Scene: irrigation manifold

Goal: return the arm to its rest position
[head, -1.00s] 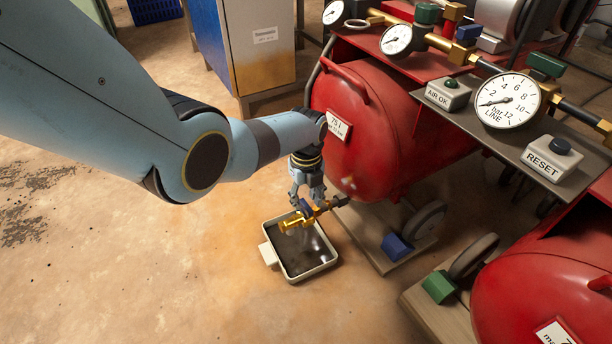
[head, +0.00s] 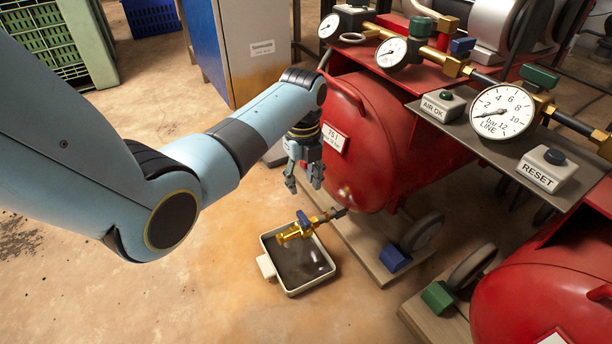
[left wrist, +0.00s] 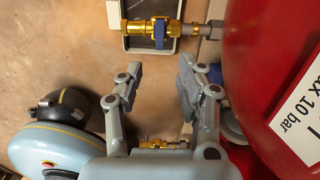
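My left arm (head: 165,190) comes in from the left in the head view. Its gripper (head: 304,184) points down in front of the red tank, open and empty, above and apart from the brass drain valve. The brass valve with a blue handle (head: 306,224) sticks out from the tank over a shallow tray (head: 268,265). In the left wrist view the open fingers (left wrist: 157,82) have a clear gap between them, and the brass valve (left wrist: 150,32) lies beyond their tips. My right gripper is not in view.
The red tank (head: 372,140) stands close to the right of my left gripper. Gauges (head: 502,111) and a RESET button (head: 553,158) are on a shelf at right. A blue cabinet (head: 205,45) and green crates (head: 60,40) stand behind. Floor at the lower left is clear.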

